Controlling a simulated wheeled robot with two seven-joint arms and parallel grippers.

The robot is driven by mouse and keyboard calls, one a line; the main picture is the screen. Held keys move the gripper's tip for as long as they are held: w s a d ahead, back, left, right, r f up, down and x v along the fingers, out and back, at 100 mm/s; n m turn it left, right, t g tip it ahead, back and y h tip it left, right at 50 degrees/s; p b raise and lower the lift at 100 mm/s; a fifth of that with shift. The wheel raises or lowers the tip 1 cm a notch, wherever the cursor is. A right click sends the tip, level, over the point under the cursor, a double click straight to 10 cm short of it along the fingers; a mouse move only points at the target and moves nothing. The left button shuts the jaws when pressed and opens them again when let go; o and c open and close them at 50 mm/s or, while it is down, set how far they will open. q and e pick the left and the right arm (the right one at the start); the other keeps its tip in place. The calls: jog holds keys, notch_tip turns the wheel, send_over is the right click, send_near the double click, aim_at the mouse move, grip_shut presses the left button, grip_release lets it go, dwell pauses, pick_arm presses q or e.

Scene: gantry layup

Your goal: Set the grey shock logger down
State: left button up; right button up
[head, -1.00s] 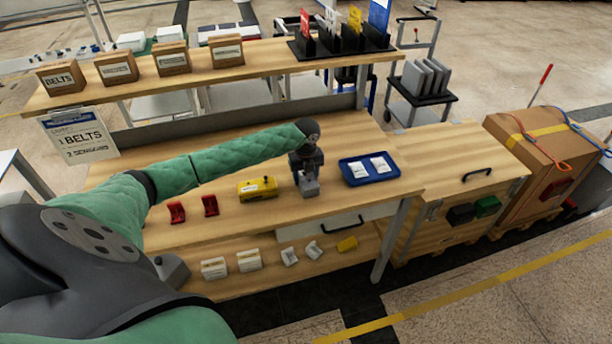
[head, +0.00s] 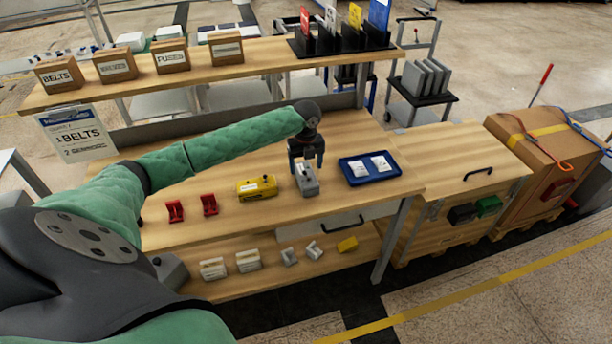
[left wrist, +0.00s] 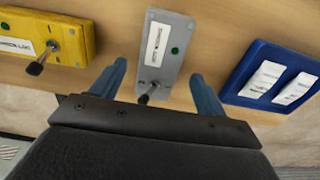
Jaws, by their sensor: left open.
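The grey shock logger (head: 307,181) rests on the wooden bench top, between the yellow logger and the blue tray. My right gripper is not in view.
A yellow logger (head: 257,188) lies to the left, with two red holders (head: 209,205) beyond it. A blue tray (head: 347,179) with two white packets is close on the right. A shelf (head: 130,88) with several boxes runs behind. Bare bench shows in front.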

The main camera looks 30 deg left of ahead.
pick_arm(q)
notch_tip(320, 180, up, 7)
jog(key=b, duration=0.1)
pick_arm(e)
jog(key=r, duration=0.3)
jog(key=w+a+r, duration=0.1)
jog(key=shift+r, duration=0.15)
pick_arm(q)
jog(key=s+d+f+n+t+h, duration=0.1)
jog(key=s+d+f+n, duration=0.3)
jog(key=s+d+f, duration=0.55)
jog(key=s+d+f+n+t+h, duration=0.1)
jog(key=s+d+f+n, duration=0.5)
jog(key=d, duration=0.7)
jog(key=s+n+t+y, duration=0.2)
jog(key=s+n, duration=1.2)
jog(key=s, duration=0.9)
jog(key=s+d+f+g, duration=0.1)
jog(key=s+f, duration=0.1)
jog(key=f, duration=1.9)
jog(key=s+d+f+g, duration=0.1)
jog(key=s+d+f, duration=0.1)
jog(key=f, duration=1.9)
jog(key=shift+s+d+f+g+h, duration=0.15)
jog(key=shift+s+d+g+h, duration=0.1)
jog(key=shift+s+g+h, duration=0.1)
